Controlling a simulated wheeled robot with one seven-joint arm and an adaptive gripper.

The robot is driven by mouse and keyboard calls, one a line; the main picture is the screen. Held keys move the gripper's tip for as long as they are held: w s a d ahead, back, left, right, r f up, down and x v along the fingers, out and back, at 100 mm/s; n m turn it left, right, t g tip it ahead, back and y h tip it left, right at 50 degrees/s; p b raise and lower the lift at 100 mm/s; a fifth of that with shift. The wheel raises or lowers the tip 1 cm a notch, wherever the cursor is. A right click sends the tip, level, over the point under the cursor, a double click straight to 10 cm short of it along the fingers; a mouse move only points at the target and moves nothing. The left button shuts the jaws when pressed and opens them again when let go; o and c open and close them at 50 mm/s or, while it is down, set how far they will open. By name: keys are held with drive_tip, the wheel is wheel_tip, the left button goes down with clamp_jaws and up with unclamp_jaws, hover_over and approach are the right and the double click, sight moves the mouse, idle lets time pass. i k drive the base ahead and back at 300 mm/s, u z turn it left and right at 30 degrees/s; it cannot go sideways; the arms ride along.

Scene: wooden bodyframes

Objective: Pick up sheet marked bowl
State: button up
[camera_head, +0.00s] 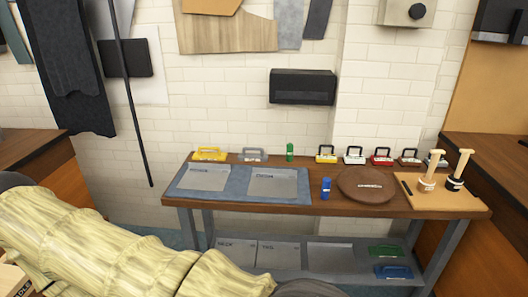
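Two flat grey sheets lie side by side on a blue-grey mat (230,194) at the left of the wooden table. The left sheet (204,178) and the right sheet (274,185) each bear small dark lettering near the top edge, too small to read surely. More grey sheets lie on the lower shelf: a left one (237,256), a middle one (279,257) and a right one (329,257). Their lettering is also unclear, so I cannot tell which sheet is marked bowl. My gripper is not in view.
The table holds a blue bottle (326,188), a green bottle (290,151), a round brown board (367,185) and a light board (442,197) with upright tools. A row of handled items lines the back edge. A large ribbed pale shape hides the lower left.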

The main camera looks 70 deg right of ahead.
sight(207, 177)
drive_tip(key=z, duration=2.15)
drive_tip(key=i, duration=0.3)
drive_tip(key=u, duration=0.05)
